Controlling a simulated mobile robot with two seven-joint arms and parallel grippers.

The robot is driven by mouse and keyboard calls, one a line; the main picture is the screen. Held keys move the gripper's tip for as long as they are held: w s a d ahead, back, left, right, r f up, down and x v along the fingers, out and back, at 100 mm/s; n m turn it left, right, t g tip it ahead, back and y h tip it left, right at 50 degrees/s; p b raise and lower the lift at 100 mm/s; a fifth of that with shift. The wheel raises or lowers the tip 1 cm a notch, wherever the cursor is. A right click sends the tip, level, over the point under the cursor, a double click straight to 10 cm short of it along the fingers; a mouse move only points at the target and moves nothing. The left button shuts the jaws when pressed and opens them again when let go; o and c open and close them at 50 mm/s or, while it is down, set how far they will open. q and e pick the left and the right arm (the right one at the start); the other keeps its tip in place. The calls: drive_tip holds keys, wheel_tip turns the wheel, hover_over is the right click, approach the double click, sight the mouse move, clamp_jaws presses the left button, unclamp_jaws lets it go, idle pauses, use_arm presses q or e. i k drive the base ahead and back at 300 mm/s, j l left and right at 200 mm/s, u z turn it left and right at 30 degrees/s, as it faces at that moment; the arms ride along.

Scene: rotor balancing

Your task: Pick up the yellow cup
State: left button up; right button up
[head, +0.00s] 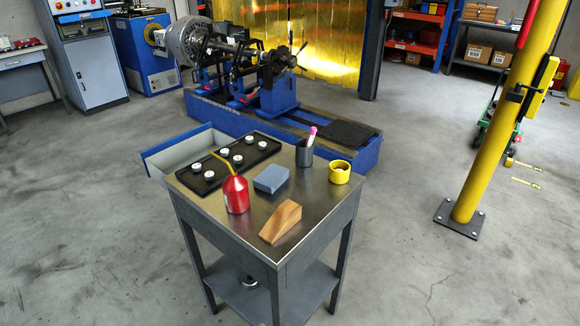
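The yellow cup (339,172) is a short, round, open-topped cup. It stands upright at the right back corner of a metal-topped work table (238,231), close to the table's edge. A dark grey pen cup (304,156) with a pink-tipped item in it stands just left of it, a small gap apart. Neither of my grippers shows in the head view.
The table also holds a red oil can (235,194), a blue-grey block (271,179), a wooden wedge (281,221) and a black tray (211,180) with several white round pieces. A blue balancing machine (277,94) stands behind. A yellow post (501,120) rises at right.

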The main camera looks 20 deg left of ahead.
sight(335, 176)
drive_tip(key=i+l+u, duration=0.1)
drive_tip(key=u, duration=0.3)
drive_tip(key=i+l+u, duration=0.15)
drive_tip(key=u, duration=0.25)
drive_tip(key=i+l+u, duration=0.15)
drive_tip(key=u, duration=0.25)
